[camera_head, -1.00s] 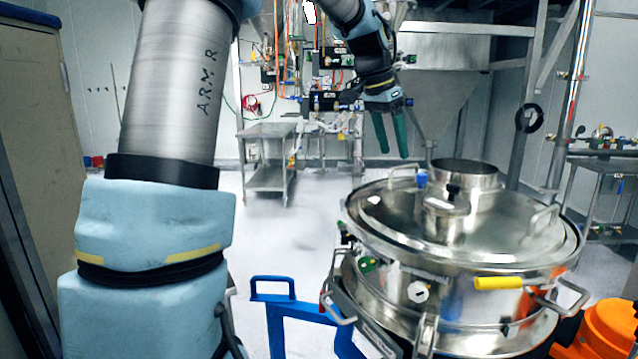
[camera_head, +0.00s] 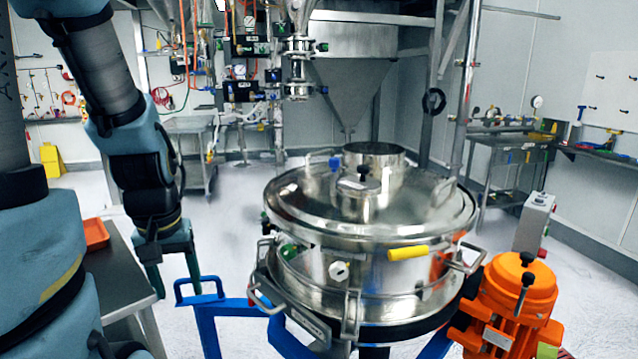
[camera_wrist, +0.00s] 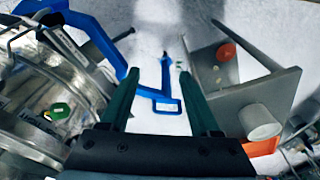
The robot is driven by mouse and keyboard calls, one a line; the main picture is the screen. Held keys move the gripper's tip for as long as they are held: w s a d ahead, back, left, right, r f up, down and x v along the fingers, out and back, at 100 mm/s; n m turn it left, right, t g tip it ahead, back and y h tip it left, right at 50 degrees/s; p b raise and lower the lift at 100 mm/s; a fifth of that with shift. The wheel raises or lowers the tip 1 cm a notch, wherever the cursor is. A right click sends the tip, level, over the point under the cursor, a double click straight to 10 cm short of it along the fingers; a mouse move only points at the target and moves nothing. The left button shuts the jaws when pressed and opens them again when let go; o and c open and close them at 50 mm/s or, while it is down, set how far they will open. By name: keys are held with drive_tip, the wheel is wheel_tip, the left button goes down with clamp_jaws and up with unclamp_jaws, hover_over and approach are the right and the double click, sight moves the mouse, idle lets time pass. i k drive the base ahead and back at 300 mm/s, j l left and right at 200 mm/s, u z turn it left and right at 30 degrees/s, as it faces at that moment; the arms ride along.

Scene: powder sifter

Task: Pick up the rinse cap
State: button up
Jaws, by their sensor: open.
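No part is clearly marked as the rinse cap, and I cannot tell which one it is. The steel sifter (camera_head: 372,215) carries a blue cap (camera_head: 335,163) on its lid, and a green fitting (camera_head: 288,252) and a white hexagonal fitting (camera_head: 338,271) on its side. The green fitting also shows in the wrist view (camera_wrist: 59,112). My gripper (camera_head: 174,286) points down, open and empty, left of the sifter. In the wrist view my gripper (camera_wrist: 160,75) has its green fingers apart, with the blue frame beyond them.
A blue frame (camera_head: 240,306) stands beside the sifter, close to my gripper. A grey table (camera_head: 118,280) at left holds an orange tray (camera_head: 95,233); the wrist view also shows a white cylinder (camera_wrist: 260,118) and an orange-red round piece (camera_wrist: 226,52) there. An orange motor (camera_head: 520,290) stands at right.

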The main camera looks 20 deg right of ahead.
sight(362, 182)
drive_tip(key=k+l+z, duration=0.25)
drive_tip(key=k+l, duration=0.4)
drive_tip(key=l+u, duration=0.2)
drive_tip(key=l, duration=0.2)
drive_tip(key=k+l+u, duration=0.15)
drive_tip(key=l, duration=0.25)
drive_tip(key=k+l+u, duration=0.2)
drive_tip(key=l, duration=0.15)
drive_tip(key=l+u, duration=0.15)
drive_tip(key=l, duration=0.25)
